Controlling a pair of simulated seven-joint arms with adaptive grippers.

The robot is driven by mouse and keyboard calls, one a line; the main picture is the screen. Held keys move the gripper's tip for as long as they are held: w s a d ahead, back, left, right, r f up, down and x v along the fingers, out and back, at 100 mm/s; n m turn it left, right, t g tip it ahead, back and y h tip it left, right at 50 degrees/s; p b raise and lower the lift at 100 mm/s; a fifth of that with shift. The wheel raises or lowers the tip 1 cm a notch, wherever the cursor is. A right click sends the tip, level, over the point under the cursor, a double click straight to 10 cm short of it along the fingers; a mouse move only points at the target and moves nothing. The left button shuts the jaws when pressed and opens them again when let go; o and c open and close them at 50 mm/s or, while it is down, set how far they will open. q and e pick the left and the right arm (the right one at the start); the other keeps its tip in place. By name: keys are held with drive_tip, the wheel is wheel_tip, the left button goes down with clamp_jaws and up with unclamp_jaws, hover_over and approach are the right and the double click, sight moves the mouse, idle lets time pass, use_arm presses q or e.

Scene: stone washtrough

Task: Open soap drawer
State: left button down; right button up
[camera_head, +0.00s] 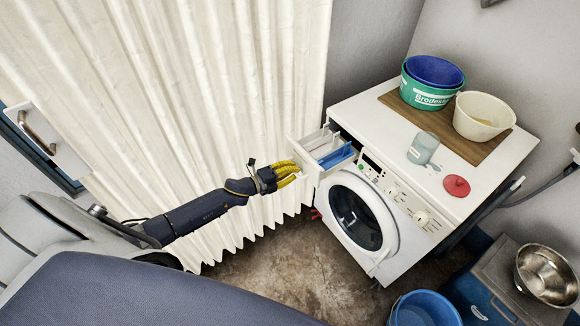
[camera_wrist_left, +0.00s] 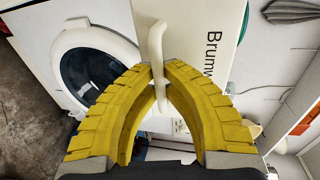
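The soap drawer (camera_head: 321,142) stands pulled out from the upper left of the white washing machine's front (camera_head: 385,190). Its inside compartments show, one with a blue part. In the left wrist view the white drawer handle (camera_wrist_left: 157,45) runs between the fingertips, beside a pale panel with dark lettering (camera_wrist_left: 200,45). My left gripper (camera_head: 292,171) has yellow fingers and is at the drawer's front. In the left wrist view its fingertips (camera_wrist_left: 158,68) close in on both sides of the handle and appear to touch it. My right gripper is not in view.
On the machine's top are a green and blue tub (camera_head: 430,90), a cream bucket (camera_head: 484,115), a glass jar (camera_head: 422,148) and a red lid (camera_head: 457,186). A white curtain (camera_head: 200,100) hangs left. A blue bucket (camera_head: 424,308) and metal bowl (camera_head: 547,273) are lower right.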

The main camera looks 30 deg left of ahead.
use_arm(q)
drive_tip(key=shift+s+a, duration=0.1)
idle(0.3)
drive_tip(key=c, duration=1.5)
unclamp_jaws()
drive_tip(key=v, duration=1.2)
